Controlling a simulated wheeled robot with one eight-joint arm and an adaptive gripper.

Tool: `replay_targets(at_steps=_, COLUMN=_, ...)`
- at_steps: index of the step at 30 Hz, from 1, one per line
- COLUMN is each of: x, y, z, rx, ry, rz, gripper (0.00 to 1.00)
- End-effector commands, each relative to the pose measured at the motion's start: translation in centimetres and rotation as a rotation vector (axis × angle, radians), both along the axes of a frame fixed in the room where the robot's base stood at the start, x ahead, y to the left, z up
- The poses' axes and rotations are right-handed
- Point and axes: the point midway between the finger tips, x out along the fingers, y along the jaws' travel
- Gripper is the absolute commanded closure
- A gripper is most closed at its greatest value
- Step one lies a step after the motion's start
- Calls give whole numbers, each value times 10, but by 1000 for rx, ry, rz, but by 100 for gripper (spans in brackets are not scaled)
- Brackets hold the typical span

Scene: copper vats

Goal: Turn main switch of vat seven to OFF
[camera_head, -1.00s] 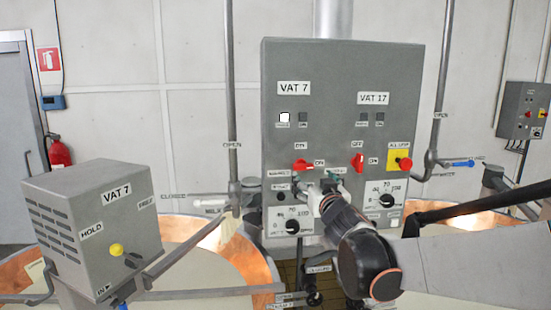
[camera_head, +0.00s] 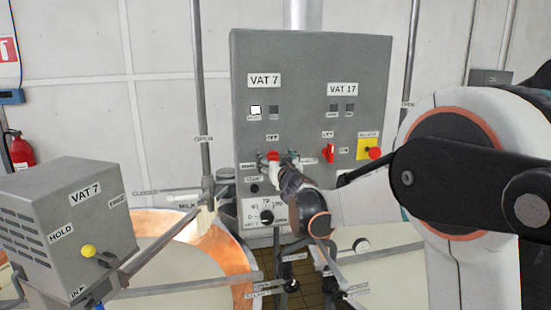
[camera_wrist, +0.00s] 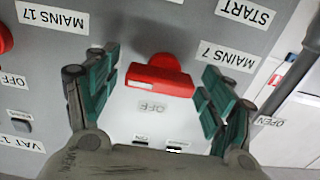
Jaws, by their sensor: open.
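The red main switch of vat seven (camera_wrist: 158,78) sits on the grey control panel (camera_head: 375,80), under the VAT 7 side. Its handle lies about level, and the OFF label (camera_wrist: 151,107) is on the panel above it, upside down in the wrist view. In the head view the switch (camera_head: 268,156) is partly covered by my gripper (camera_head: 287,165). In the wrist view my gripper (camera_wrist: 158,85) is open, with one green-padded finger on each side of the switch. I see gaps between the fingers and the handle.
The red vat seventeen switch (camera_head: 328,152) is close by on the right, with a red stop button (camera_head: 375,153) on a yellow plate beyond. A temperature dial (camera_head: 267,216) is below. The VAT 7 box (camera_head: 65,215) and a copper vat (camera_head: 232,255) stand at left.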

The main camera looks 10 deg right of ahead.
Motion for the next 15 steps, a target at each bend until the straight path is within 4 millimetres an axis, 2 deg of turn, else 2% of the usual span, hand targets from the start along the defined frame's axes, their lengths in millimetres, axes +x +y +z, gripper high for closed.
replay_targets(at_steps=9, x=3, y=0, z=0, rx=0, ry=0, rz=0, gripper=25)
replay_targets(at_steps=10, x=3, y=0, z=0, rx=0, ry=0, rz=0, gripper=27)
replay_targets(at_steps=15, x=3, y=0, z=0, rx=0, ry=0, rz=0, gripper=66)
